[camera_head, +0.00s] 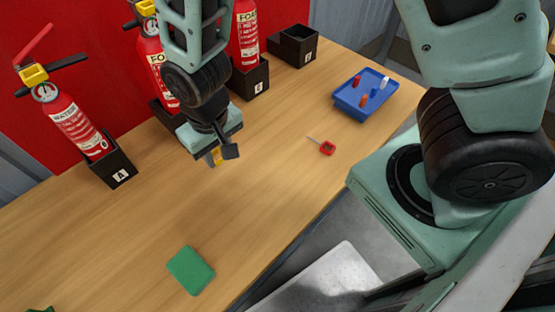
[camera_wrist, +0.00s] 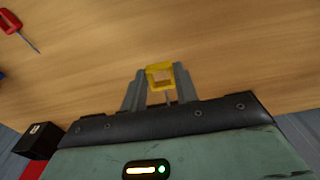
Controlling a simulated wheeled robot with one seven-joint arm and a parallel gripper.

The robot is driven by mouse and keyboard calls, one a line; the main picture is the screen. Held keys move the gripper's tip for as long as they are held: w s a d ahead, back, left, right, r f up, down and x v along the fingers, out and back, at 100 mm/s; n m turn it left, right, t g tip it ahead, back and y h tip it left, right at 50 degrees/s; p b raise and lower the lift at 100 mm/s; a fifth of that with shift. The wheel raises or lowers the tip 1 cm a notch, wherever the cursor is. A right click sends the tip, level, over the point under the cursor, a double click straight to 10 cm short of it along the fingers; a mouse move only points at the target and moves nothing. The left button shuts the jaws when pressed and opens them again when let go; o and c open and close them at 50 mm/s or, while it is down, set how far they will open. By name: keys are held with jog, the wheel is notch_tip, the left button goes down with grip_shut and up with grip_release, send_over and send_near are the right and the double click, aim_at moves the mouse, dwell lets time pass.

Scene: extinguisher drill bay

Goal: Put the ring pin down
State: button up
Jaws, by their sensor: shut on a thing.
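My gripper (camera_head: 222,155) hangs over the table in front of the extinguishers. It is shut on a yellow ring pin (camera_wrist: 160,76). In the wrist view the pin's square ring shows between the two grey fingers, with a thin shaft running back towards the palm. A second pin, red (camera_head: 327,148), lies on the table to the right, and also shows in the wrist view (camera_wrist: 9,21).
A blue tray (camera_head: 349,110) with several small pegs stands at the back right. Extinguishers stand in black holders along the back: a water one (camera_head: 70,117) in holder A (camera_head: 114,165), and foam ones partly behind my arm. One holder (camera_head: 293,46) is empty. A green block (camera_head: 190,270) lies near the front.

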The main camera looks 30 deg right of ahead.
aim_at(226, 185)
jog(key=shift+s+a, duration=0.15)
jog(key=shift+f, duration=0.2)
notch_tip(226, 185, down, 10)
jog(key=shift+r, duration=0.15)
jog(key=shift+b, duration=0.3)
jog(key=o, duration=1.1)
